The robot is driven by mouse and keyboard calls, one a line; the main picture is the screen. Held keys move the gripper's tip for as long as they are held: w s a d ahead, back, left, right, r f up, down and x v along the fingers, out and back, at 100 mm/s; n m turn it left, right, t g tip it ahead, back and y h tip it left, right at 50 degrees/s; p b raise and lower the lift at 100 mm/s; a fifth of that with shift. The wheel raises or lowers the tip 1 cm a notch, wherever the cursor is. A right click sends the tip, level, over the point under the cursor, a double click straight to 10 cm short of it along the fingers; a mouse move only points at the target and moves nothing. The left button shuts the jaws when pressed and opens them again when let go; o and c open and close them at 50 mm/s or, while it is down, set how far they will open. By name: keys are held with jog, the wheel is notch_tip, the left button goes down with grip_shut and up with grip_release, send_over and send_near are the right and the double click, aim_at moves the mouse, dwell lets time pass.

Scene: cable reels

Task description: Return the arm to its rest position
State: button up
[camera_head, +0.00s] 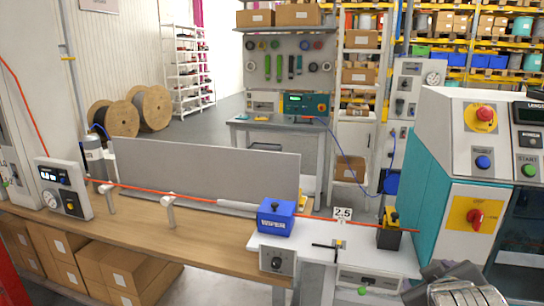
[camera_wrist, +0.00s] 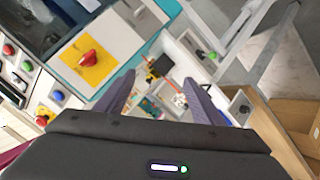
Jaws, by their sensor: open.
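My gripper (camera_wrist: 162,95) shows in the wrist view with its two dark fingers spread apart and nothing between them. Beyond the fingers, apart from them, are the white bench top and the teal and white machine (camera_wrist: 130,35) with its red knob on a yellow plate. In the head view, part of my arm shows at the bottom right, in front of the machine (camera_head: 465,130). The fingertips are not visible in the head view.
A wooden bench (camera_head: 150,235) carries an orange cable (camera_head: 150,190) running right through a blue wiper block (camera_head: 276,218) toward a black and yellow block (camera_head: 389,235). Cardboard boxes (camera_head: 110,270) sit under the bench. Cable reels (camera_head: 152,108) stand on the floor behind.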

jog(key=s+a+f+m+g+y, duration=0.1)
jog(key=s+a+f+g+y, duration=0.1)
jog(key=s+a, duration=0.4)
jog(key=s+a+f+m+g+y, duration=0.2)
jog(key=s+a, duration=0.4)
jog(key=a, duration=0.5)
jog(key=shift+s+f+g+y, duration=0.3)
jog(key=shift+g+y, duration=0.2)
